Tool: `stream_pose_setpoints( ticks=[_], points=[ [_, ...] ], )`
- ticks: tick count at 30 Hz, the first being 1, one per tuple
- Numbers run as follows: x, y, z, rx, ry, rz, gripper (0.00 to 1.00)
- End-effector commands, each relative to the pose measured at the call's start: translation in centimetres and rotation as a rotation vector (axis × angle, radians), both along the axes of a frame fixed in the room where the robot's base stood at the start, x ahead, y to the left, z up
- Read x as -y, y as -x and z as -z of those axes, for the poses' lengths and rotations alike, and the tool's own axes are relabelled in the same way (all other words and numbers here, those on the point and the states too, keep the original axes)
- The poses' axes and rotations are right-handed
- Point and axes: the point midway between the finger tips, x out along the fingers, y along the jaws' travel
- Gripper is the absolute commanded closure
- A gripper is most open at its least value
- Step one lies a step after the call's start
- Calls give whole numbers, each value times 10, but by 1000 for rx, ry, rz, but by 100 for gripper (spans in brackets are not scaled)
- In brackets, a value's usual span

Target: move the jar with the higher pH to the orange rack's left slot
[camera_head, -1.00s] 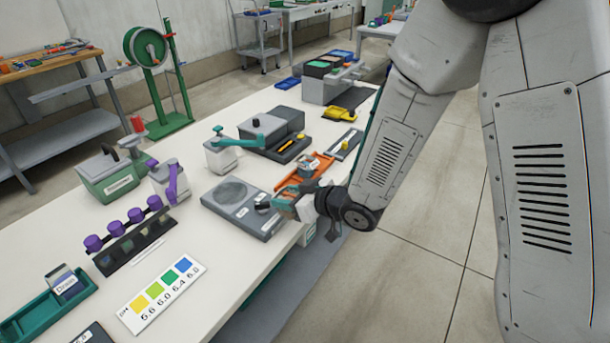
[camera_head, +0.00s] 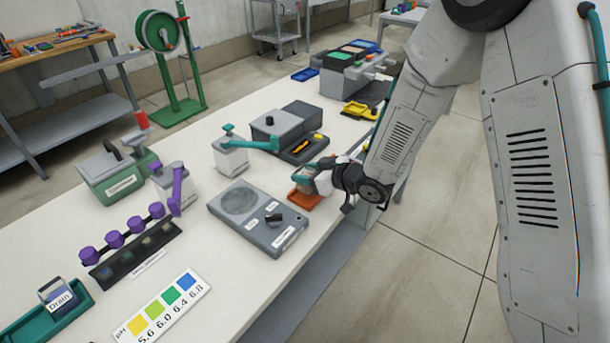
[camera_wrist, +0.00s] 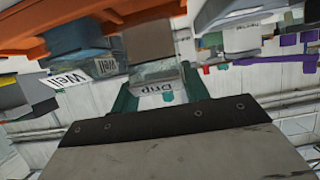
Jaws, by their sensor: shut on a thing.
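My gripper (camera_head: 303,178) is over the orange rack (camera_head: 305,199) near the table's right edge. In the wrist view its green fingers (camera_wrist: 158,98) are shut on a clear jar labelled "Drip" (camera_wrist: 156,78). The label appears upside down. The orange rack (camera_wrist: 130,32) crosses the top left there, close to the jar; I cannot tell whether they touch. Beside the held jar is a bluish thing (camera_wrist: 82,40) next to a "Well" label (camera_wrist: 107,66). My arm and gripper hide much of the rack in the head view, so its slots do not show clearly.
A pH colour card (camera_head: 163,308) lies at the front, reading 5.6 to 6.8.

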Motion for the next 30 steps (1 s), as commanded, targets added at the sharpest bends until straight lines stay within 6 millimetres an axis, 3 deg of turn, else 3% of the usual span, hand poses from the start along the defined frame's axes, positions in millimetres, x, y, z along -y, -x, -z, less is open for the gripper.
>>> stream_pose_setpoints(
  ticks=[4, 16, 17, 19, 30],
  points=[
    [-1, 2, 20, -3, 1, -2, 79],
    [-2, 2, 25, -2, 0, -2, 79],
    [-1, 2, 26, -2, 0, -1, 52],
    [-1, 2, 25, -2, 0, -1, 33],
    [1, 2, 21, -1, 0, 0, 33]
  ],
)
